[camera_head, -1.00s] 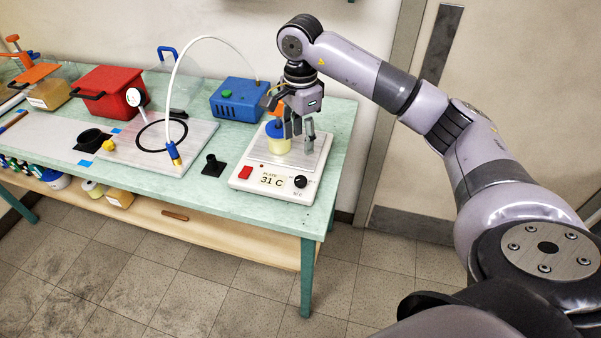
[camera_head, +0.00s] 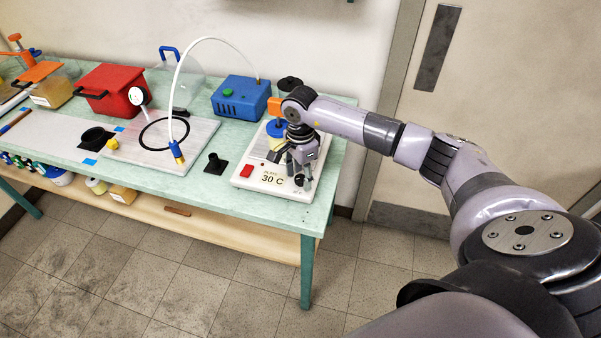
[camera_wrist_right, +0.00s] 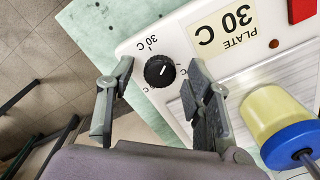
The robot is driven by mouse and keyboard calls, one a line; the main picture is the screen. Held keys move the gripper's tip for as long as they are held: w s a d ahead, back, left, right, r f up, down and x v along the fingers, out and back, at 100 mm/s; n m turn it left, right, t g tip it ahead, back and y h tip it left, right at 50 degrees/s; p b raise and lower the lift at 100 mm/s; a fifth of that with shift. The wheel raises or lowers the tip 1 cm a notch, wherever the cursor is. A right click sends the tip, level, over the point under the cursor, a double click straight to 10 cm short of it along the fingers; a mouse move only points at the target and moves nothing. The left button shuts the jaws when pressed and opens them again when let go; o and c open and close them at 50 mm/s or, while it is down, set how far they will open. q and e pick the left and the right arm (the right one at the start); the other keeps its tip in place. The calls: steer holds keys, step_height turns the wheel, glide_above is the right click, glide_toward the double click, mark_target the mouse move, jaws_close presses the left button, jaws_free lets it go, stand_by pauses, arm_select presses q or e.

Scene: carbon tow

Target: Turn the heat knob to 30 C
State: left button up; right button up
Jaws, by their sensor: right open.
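The white hot plate (camera_head: 245,184) stands at the right end of the green table, and its display (camera_head: 272,178) reads "PLATE 30 C". The same display (camera_wrist_right: 225,29) reads 30 C in the wrist view. The black heat knob (camera_wrist_right: 159,71) has a white pointer mark and printed labels around it. In the head view my gripper partly covers it. My right gripper (camera_head: 299,173) is open at the plate's front right corner. In the wrist view its fingers (camera_wrist_right: 160,78) stand on either side of the knob, with visible gaps. My left gripper is out of view.
A yellow jar with a blue lid (camera_wrist_right: 285,120) stands on the plate close beside my right finger. A red switch (camera_head: 246,171) is at the plate's front left. A blue box (camera_head: 240,98) stands behind. Floor lies open before the table.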

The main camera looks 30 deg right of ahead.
steer(key=shift+c, duration=0.2)
jaws_close()
stand_by(0.3)
steer(key=shift+m, duration=0.3)
